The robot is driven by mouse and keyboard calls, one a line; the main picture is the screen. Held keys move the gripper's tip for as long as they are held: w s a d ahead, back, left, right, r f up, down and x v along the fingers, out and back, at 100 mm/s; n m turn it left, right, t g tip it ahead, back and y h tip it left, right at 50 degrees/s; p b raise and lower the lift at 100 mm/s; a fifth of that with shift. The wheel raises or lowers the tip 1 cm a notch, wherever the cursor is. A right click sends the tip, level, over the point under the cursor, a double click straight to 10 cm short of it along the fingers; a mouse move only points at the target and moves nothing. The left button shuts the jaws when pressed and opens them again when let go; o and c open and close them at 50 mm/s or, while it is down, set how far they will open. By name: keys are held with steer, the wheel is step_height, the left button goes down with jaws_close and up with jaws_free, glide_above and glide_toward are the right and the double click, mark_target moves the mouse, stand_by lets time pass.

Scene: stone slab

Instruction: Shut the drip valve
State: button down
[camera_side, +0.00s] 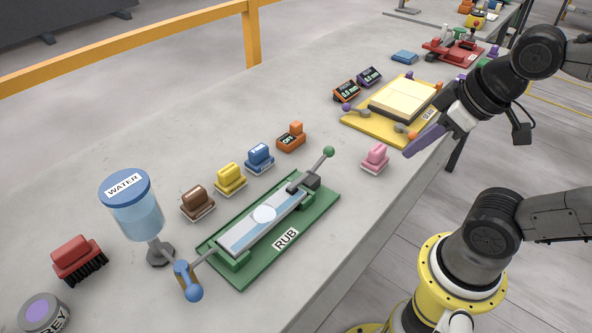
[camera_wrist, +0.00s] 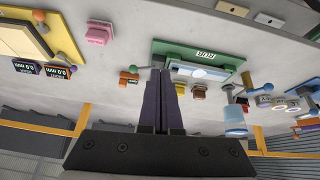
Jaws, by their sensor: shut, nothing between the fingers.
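The water bottle (camera_side: 137,215), blue-lidded and labelled WATER, stands at the left of the green RUB station (camera_side: 285,240). The drip valve (camera_side: 183,271) is a small tan body below and right of the bottle. Its blue ball-ended lever (camera_side: 193,291) points toward the front of the slab. A grey spout runs from the valve toward the station. I cannot tell how far the valve is open. My gripper (camera_side: 408,153) is shut and empty, with purple fingers, high at the right and far from the valve. In the wrist view the bottle (camera_wrist: 235,122) is right of my fingers (camera_wrist: 160,72).
Brown (camera_side: 197,203), yellow (camera_side: 230,180) and blue (camera_side: 259,157) blocks line the station's back. A red brush (camera_side: 78,259) and grey jar (camera_side: 44,313) are near the bottle. A pink block (camera_side: 375,157) and yellow station (camera_side: 352,130) lie nearer my gripper.

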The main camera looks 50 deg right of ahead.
steer(key=shift+f+m, duration=0.25)
steer(key=shift+m, duration=0.35)
